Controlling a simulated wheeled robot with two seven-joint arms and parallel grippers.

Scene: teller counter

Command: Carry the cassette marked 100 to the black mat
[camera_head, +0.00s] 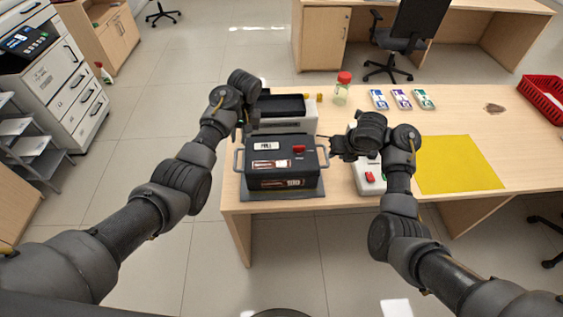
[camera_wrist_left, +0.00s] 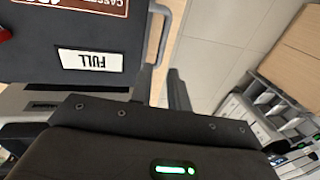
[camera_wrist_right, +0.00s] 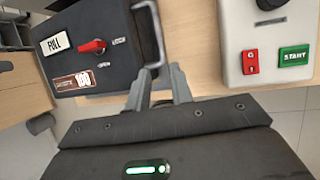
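The cassette marked 100 (camera_head: 281,163) is a dark box with a grey handle on each side, a FULL label and a red latch. It stands upright on a dark grey mat (camera_head: 262,194) at the table's near left corner. My left gripper (camera_wrist_left: 160,72) is open at the cassette's left handle (camera_wrist_left: 164,30); whether the bar lies between its fingers is unclear. My right gripper (camera_wrist_right: 157,70) is open at the right handle (camera_wrist_right: 155,30), its fingertips close to the bar. The arms partly hide both grippers in the head view.
A white machine with a black top (camera_head: 285,115) stands just behind the cassette. A white button box (camera_head: 367,184) is close on the right. A yellow mat (camera_head: 458,163) lies farther right, clear. A red-lidded jar (camera_head: 341,92), several banknote-like packs and a red basket (camera_head: 545,98) stand farther back.

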